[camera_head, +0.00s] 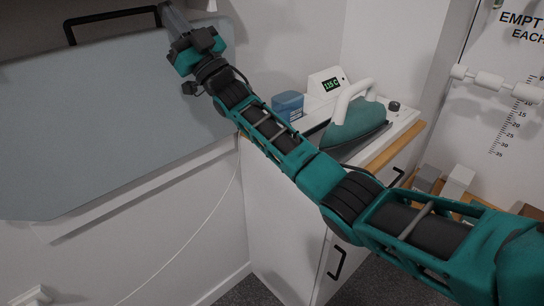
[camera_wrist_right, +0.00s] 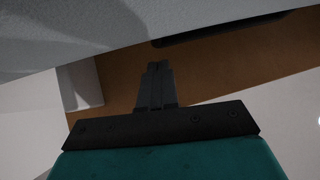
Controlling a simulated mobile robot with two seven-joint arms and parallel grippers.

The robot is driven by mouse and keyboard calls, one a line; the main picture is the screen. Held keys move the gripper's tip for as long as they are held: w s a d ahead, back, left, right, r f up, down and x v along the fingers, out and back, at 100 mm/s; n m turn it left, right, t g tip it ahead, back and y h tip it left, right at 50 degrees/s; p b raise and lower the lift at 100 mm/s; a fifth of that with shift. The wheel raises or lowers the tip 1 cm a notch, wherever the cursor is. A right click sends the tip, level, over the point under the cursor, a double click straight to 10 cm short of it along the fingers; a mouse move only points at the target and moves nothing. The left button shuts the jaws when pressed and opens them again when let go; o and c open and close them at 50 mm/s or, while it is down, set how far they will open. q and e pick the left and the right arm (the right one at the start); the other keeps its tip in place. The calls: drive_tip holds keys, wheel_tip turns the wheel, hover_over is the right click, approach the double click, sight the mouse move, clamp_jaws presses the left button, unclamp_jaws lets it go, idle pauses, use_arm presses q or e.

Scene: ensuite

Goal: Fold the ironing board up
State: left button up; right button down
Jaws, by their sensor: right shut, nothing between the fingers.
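The ironing board is the large grey-blue panel (camera_head: 100,110) on the left of the head view, its broad face turned towards me, with its left end cut off by the frame. A grey surface, likely the board (camera_wrist_right: 60,60), fills the upper left of the wrist view. My right gripper (camera_head: 172,12) is at the board's upper right corner, its arm reaching in from the lower right. In the wrist view its fingers (camera_wrist_right: 156,78) are together and empty, in front of a brown surface. I cannot tell whether they touch the board. My left gripper is out of view.
A black bar handle (camera_head: 112,15) is above the board's top edge. To the right, a teal iron (camera_head: 355,120) and a blue box (camera_head: 288,104) stand on a white cabinet, partly behind my right arm. A pale cord (camera_head: 205,222) hangs below the board.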

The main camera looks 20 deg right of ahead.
drive_tip(key=shift+w+a+r+h, duration=0.1)
drive_tip(key=shift+w+r+h, duration=0.25)
drive_tip(key=shift+w, duration=0.25)
drive_tip(key=shift+r+m, duration=0.2)
drive_tip(key=shift+m, duration=0.1)
